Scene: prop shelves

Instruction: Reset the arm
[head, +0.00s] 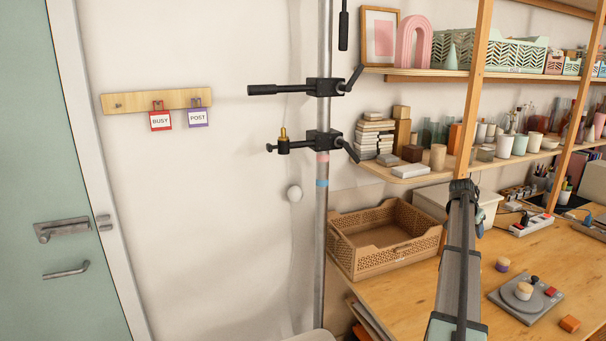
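My arm (459,265) reaches up from the lower right of the head view, over the wooden worktop. Its far end, with my gripper (464,188), is small and dark, in front of a wooden shelf upright. The fingers are too small and dark to tell whether they are open or shut. I see nothing clearly held there.
A tan basket (345,262) stands left of the arm. A metal pole (322,230) with black clamps stands left of the shelves (410,172).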

